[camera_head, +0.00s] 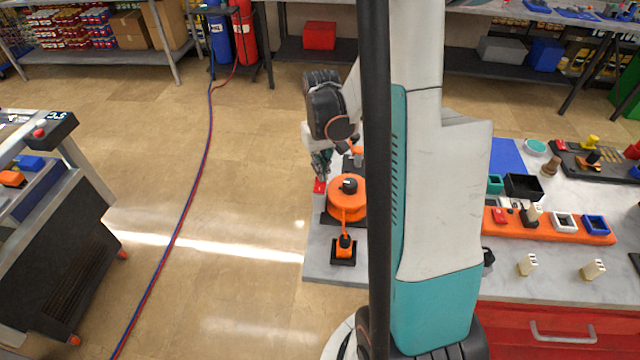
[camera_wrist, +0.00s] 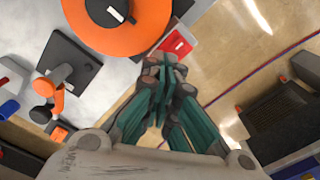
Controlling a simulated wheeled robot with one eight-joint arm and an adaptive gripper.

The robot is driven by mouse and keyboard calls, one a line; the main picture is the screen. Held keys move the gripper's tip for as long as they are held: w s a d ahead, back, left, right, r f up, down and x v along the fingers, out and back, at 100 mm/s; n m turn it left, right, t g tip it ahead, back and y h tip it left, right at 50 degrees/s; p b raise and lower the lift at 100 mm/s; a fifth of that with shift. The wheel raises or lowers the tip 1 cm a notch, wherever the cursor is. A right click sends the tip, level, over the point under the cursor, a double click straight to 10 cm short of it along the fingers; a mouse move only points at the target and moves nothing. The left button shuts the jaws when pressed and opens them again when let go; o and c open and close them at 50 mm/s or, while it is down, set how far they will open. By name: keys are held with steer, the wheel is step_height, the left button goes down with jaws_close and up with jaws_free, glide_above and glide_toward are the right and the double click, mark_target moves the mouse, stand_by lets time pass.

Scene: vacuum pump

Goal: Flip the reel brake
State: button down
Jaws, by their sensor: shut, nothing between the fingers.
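The orange reel (camera_head: 345,205) with a black hub sits on a dark base at the left end of the table; it also shows in the wrist view (camera_wrist: 148,22). A small red part with a white mark, probably the reel brake (camera_head: 319,187), sits at the table's edge beside the reel; it also shows in the wrist view (camera_wrist: 180,42). My gripper (camera_head: 320,177) is shut and empty, right over the red part. In the wrist view its fingertips (camera_wrist: 164,62) overlap the part's near edge. I cannot tell whether they touch it.
An orange connector on a black base (camera_head: 344,258) stands at the table's front left, joined to the reel by an orange cable. An orange rack (camera_head: 575,232) holds small boxes farther right. Left of the table the floor is open, with hoses across it and a cart (camera_head: 75,250).

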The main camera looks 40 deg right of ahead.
steer(key=shift+f+b, duration=0.8)
steer(key=shift+f, duration=0.1)
stand_by(0.4)
steer(key=shift+r+p, duration=2.3)
steer(key=shift+r, duration=1.3)
steer(key=shift+w+a, duration=0.1)
